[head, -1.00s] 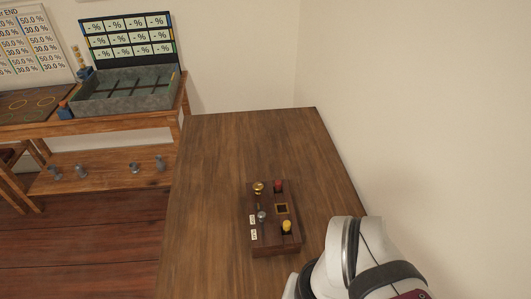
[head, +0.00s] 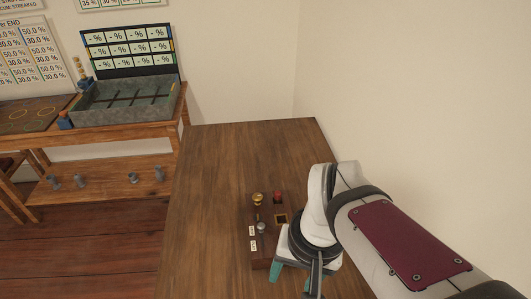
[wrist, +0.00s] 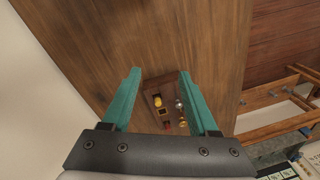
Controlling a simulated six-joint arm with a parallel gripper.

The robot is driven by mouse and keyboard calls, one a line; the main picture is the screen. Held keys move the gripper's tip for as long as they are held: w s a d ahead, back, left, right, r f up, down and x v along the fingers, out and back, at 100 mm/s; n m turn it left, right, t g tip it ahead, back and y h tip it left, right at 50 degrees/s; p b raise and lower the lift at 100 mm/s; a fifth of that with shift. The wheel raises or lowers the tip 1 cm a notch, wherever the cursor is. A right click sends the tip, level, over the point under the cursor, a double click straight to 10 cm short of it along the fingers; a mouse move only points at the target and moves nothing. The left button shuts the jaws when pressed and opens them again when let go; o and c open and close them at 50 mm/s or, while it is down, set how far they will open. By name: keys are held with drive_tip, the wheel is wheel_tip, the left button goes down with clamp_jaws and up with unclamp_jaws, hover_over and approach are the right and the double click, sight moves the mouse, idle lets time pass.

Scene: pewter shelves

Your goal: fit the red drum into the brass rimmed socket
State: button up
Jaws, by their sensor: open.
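The red drum (head: 278,196) stands at the far right corner of a dark wooden block (head: 254,264) on the table. The brass rimmed socket (head: 281,218), a dark square opening with a gold edge, is in the same block, just nearer than the drum, and looks empty. My gripper (head: 292,279) is open and empty above the near end of the block, hiding part of it. In the wrist view the block shows between and beyond my teal fingers, with the red drum (wrist: 166,126) small near its lower edge and the socket (wrist: 162,112) beside it.
A yellow piece (wrist: 157,102), a brass knob (head: 257,199) and a grey knob (head: 262,228) share the block. The wooden table (head: 215,175) is clear around it. A wall is close on the right. A bench with a grey tray (head: 105,115) stands at left.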

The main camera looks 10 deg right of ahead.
sight(278, 192)
drive_tip(key=w+d+f+n+t+h, duration=0.1)
drive_tip(key=w+n+t, duration=0.1)
drive_tip(key=w, duration=1.1)
drive_tip(key=w+d+f+n+t, duration=0.1)
drive_tip(key=w+d+f+n, duration=0.1)
drive_tip(key=w, duration=1)
drive_tip(key=shift+t, duration=0.3)
drive_tip(key=x, duration=1)
drive_tip(key=w+x, duration=0.1)
drive_tip(key=x, duration=0.4)
drive_tip(key=shift+w+d+f, duration=0.15)
drive_tip(key=shift+d, duration=0.1)
clamp_jaws()
